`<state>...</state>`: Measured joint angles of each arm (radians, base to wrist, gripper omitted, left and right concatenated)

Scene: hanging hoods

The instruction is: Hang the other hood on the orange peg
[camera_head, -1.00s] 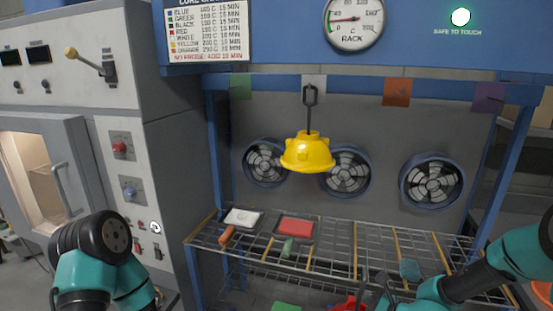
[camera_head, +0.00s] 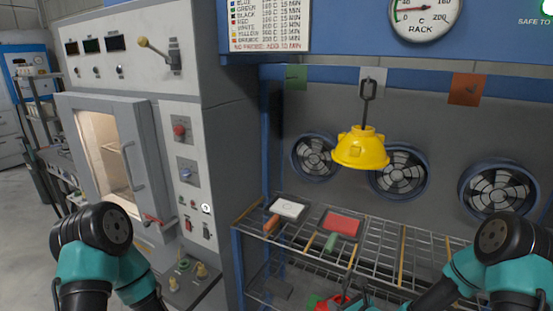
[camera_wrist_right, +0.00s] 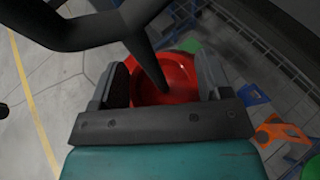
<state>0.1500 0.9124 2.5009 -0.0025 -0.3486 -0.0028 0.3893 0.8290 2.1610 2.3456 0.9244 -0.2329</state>
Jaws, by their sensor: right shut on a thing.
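A yellow hood (camera_head: 362,150) hangs by a dark hook from the rack beam, below a white tag (camera_head: 373,82). An orange tag (camera_head: 468,88) is on the beam to its right; no separate peg shows clearly there. A red hood (camera_head: 329,302) shows at the bottom edge of the head view, mostly cut off. In the right wrist view the red hood (camera_wrist_right: 180,76) lies between the fingers of my right gripper (camera_wrist_right: 162,84), with its dark stem crossing in front. My right gripper is shut on the red hood. Only my left arm shows, not its gripper.
A wire shelf (camera_head: 385,238) below the yellow hood bears a white tray (camera_head: 287,209) and a red tray (camera_head: 343,222). Fans line the back panel. An oven (camera_head: 110,150) with a handled door stands left. A green tag (camera_head: 296,78) marks the beam's left end.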

